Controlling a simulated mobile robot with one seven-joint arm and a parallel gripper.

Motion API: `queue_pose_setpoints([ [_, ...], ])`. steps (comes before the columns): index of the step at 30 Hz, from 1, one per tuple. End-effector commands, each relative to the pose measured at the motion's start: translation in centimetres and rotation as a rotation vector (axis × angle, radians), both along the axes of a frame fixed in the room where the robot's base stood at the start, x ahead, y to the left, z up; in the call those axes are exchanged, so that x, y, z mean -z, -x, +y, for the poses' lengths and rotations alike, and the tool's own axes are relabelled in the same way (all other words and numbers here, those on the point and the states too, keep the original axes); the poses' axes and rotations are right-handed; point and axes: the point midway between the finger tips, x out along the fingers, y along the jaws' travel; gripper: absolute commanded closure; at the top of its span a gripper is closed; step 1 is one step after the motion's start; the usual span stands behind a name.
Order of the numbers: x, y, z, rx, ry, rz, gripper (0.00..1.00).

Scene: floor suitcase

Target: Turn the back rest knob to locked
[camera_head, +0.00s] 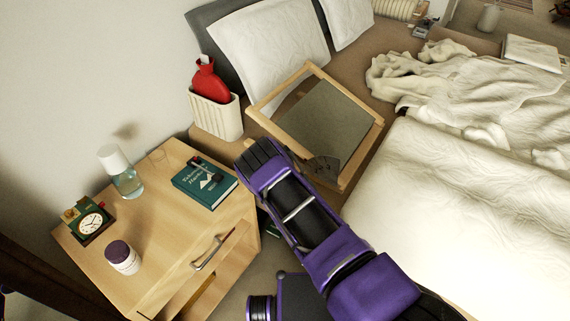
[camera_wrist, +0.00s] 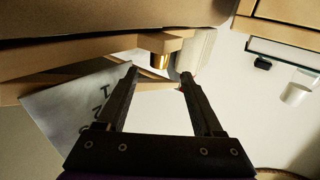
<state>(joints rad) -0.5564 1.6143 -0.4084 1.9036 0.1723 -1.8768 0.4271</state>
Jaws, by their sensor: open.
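The back rest is a wooden frame (camera_head: 373,140) with a grey panel (camera_head: 325,118), tilted up on the bed near the pillows. In the wrist view its wooden parts (camera_wrist: 60,55) cross the upper left. A short brass-coloured knob (camera_wrist: 160,61) shows under a wooden block there. A grey plate (camera_wrist: 75,105) with dark numerals lies left of it. My gripper (camera_wrist: 158,75) is open, and the knob appears between its fingertips in the picture. I cannot tell whether they touch it. In the head view my gripper (camera_head: 256,153) is at the frame's near left side, and the knob is hidden.
A wooden nightstand (camera_head: 160,230) stands left of my arm, bearing a green book (camera_head: 203,184), a bottle (camera_head: 122,175), a clock (camera_head: 91,222) and a jar (camera_head: 122,257). A white basket (camera_head: 216,118) with a red hot-water bottle (camera_head: 208,82) stands behind. White bedding (camera_head: 470,210) fills the right.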

Motion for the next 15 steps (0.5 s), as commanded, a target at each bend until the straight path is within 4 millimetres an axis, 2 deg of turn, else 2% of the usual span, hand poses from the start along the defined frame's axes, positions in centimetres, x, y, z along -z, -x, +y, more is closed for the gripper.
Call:
queue_pose_setpoints([
  [1, 0.0, -1.1, 0.5, -0.002, -0.002, -0.004, 0.32],
  [9, 0.1, -6.4, 2.7, -0.002, -0.001, -0.003, 0.32],
  [15, 0.0, -9.0, 3.8, -0.001, 0.000, -0.001, 0.32],
])
